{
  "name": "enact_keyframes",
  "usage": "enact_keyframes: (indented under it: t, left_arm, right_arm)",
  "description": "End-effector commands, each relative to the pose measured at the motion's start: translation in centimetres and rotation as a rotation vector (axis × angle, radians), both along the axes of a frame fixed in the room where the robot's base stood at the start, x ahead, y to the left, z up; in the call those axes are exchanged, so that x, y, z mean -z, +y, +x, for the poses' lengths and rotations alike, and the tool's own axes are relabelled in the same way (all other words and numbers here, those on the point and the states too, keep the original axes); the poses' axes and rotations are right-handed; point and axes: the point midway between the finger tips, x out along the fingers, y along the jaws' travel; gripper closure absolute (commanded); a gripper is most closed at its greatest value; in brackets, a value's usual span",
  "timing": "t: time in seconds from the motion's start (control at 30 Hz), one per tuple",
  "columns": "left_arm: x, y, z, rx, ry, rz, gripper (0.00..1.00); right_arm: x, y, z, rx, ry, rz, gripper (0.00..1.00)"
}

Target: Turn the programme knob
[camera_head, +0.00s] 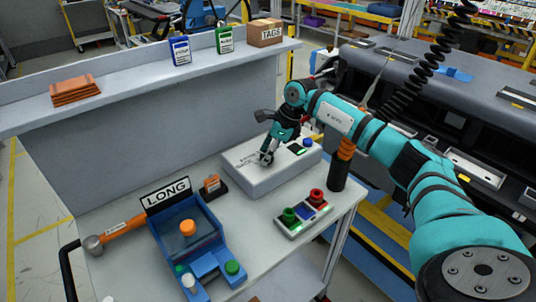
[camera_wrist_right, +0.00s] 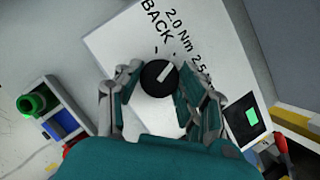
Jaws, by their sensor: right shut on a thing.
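The programme knob (camera_wrist_right: 152,83) is round and black with a white pointer line, in the right wrist view. The line points up and right, toward the printed "2.0 Nm" marking. The knob sits on a white box (camera_head: 238,172), which also shows in the wrist view (camera_wrist_right: 112,40). My right gripper (camera_head: 267,158) is over the box top, its fingers on both sides of the knob and shut on it. The same fingers show in the wrist view (camera_wrist_right: 158,90). The fingers mostly hide the knob in the head view. My left gripper is not in view.
A button box with green and red buttons (camera_head: 303,213) stands right of a blue fixture (camera_head: 207,228) marked "LONG". An orange hammer (camera_head: 122,229) lies at left. An orange-handled tool (camera_head: 342,160) stands close to the white box. A shelf (camera_head: 140,78) runs behind.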

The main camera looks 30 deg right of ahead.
Motion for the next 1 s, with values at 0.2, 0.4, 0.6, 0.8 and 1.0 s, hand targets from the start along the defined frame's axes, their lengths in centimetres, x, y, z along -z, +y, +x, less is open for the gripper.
enact_keyframes:
  t: [0.2,0.4,0.6,0.8,1.0]
  left_arm:
    - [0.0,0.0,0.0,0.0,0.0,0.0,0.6]
    - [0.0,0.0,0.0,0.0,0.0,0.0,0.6]
    - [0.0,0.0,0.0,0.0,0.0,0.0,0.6]
    - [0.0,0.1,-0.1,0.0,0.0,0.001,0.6]
    - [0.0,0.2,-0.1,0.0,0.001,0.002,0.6]
  right_arm:
    - [-0.2,-0.1,0.1,-0.006,-0.004,0.001,0.93]
    - [-0.2,-0.1,0.1,-0.004,-0.004,0.0,0.93]
    - [-0.1,-0.1,0.1,-0.005,-0.003,0.0,0.39]
    - [-0.1,0.0,0.0,-0.005,-0.001,0.0,0.39]
    - [-1.5,-0.6,-0.3,-0.003,-0.005,-0.001,0.39]
